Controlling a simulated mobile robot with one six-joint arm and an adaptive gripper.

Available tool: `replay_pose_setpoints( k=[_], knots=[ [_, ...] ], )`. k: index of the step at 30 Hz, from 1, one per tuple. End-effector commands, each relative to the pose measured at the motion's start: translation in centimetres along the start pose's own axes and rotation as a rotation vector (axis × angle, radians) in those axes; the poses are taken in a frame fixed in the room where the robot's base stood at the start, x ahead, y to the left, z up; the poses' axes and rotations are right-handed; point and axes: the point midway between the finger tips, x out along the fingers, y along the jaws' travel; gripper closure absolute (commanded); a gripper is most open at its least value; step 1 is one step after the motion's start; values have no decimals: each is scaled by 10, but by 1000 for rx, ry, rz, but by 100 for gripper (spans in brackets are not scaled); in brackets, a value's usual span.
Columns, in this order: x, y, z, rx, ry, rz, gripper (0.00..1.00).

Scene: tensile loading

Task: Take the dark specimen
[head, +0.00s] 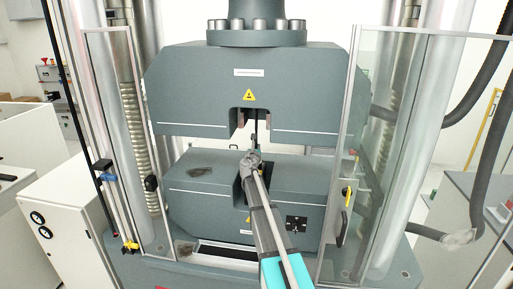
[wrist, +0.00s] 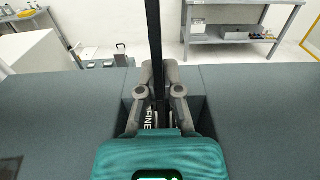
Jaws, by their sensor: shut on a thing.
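The dark specimen (wrist: 154,45) is a thin, dark upright bar in the wrist view. My gripper (wrist: 159,92) is shut on it, with a finger on each side of its lower part. In the head view my gripper (head: 250,158) is at the gap between the upper grip head (head: 190,85) and the lower grip head (head: 195,195) of the testing machine. The specimen (head: 255,130) shows there as a thin dark upright line below the upper head's slot. Its lower end is hidden by my gripper, and I cannot tell whether its top touches the upper jaws.
Clear guard panels stand open at the left (head: 125,140) and right (head: 390,150) of the machine. Thick columns flank the heads. A white cabinet (head: 60,225) is at the left. A grey shelf table (wrist: 235,35) stands behind the machine in the wrist view.

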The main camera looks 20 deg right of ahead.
Motion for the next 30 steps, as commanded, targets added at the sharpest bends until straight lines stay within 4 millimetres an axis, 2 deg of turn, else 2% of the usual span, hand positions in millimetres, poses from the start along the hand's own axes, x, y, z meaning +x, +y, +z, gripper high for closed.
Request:
replay_pose_setpoints(
  k=[30],
  knots=[
    [-18, 0, 0, -1, 0, 0, 100]
  ],
)
